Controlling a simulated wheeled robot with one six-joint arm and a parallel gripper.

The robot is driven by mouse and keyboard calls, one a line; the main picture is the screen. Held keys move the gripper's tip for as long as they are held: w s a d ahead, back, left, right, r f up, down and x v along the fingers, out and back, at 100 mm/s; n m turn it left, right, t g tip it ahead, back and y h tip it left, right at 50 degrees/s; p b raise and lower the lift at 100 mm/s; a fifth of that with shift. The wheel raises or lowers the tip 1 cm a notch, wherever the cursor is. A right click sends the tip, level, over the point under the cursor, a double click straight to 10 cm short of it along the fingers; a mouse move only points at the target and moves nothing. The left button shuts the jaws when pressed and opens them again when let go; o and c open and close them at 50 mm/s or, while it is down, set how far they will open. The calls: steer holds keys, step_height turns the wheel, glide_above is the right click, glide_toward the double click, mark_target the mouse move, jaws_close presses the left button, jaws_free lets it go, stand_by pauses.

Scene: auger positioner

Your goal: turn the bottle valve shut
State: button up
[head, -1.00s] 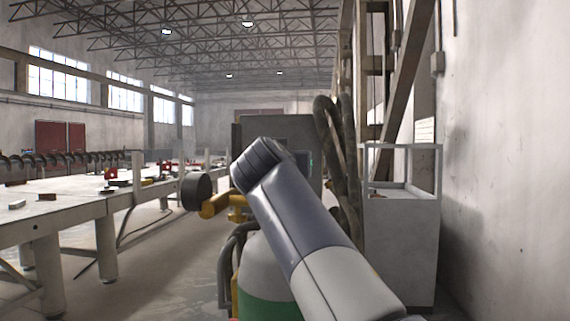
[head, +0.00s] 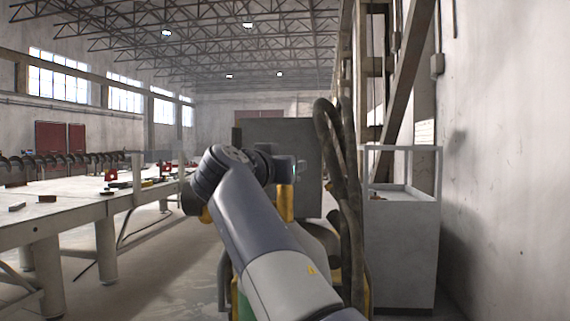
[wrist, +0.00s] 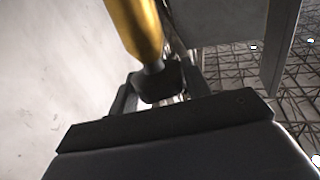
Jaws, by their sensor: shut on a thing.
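In the wrist view my gripper (wrist: 158,90) is shut on a dark knob (wrist: 156,84), which sits at the end of a yellow body (wrist: 135,25). I take this knob to be the bottle valve's. One finger lies on each side of it. In the head view my arm covers the gripper and most of the gas bottle; a green strip of the bottle (head: 241,303) shows at lower left of the arm. How far the valve is turned cannot be seen.
A long pale worktable (head: 75,210) with an auger (head: 70,165) runs along the left. A grey cabinet (head: 290,130) stands behind the bottle. Thick dark hoses (head: 345,190) hang close on the right, beside a grey cabinet stand (head: 403,250) near the wall.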

steer(key=shift+f+m+g+h+p, duration=0.2)
steer(key=shift+m+g+h+p, duration=0.4)
steer(key=shift+h, duration=0.4)
stand_by(0.8)
steer(key=o, duration=1)
steer(key=shift+r, duration=0.15)
steer(key=p+v, duration=0.1)
steer(key=v, duration=0.9)
steer(key=shift+s+a, duration=0.15)
steer(key=shift+s, duration=0.25)
